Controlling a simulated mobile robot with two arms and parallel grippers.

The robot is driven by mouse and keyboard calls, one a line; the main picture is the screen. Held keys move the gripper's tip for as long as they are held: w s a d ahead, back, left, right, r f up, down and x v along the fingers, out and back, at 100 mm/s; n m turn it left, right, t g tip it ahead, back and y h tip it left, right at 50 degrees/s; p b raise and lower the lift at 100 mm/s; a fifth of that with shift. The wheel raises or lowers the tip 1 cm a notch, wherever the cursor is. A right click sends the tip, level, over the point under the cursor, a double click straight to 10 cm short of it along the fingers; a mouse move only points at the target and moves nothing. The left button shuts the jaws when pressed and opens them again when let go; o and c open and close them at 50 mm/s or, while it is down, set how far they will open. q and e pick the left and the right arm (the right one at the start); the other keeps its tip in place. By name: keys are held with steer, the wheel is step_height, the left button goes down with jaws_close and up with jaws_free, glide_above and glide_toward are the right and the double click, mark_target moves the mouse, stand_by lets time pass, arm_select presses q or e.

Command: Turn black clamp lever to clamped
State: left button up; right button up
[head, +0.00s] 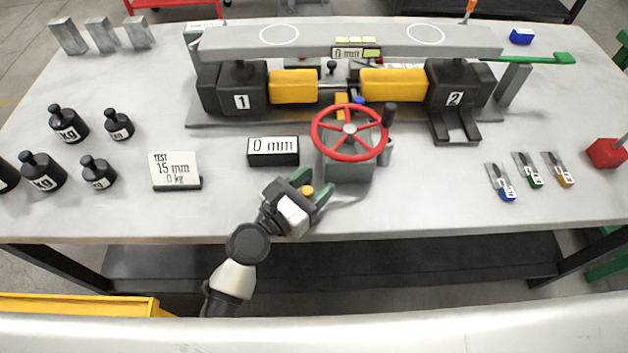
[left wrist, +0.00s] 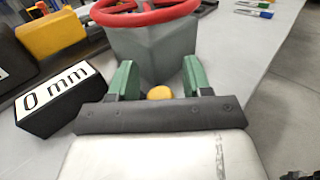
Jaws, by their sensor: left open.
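My left gripper (head: 313,184) is open, with its green fingers apart just in front of the grey block (head: 349,171) that carries the red handwheel (head: 349,132). In the left wrist view the open fingers (left wrist: 158,76) point at this block, and no lever shows between them. A small black ball-topped piece (head: 332,67) stands between the jacks; I cannot tell whether it is the clamp lever. An upright black grip (head: 389,115) sits on the wheel's right rim. My right gripper is not in view.
A "0 mm" display (head: 273,151) stands left of the wheel, beside a "TEST 15 mm 0 kg" card (head: 176,169). Black weights (head: 68,123) are at left.

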arm_select(q)
jaws_close()
stand_by(0.3)
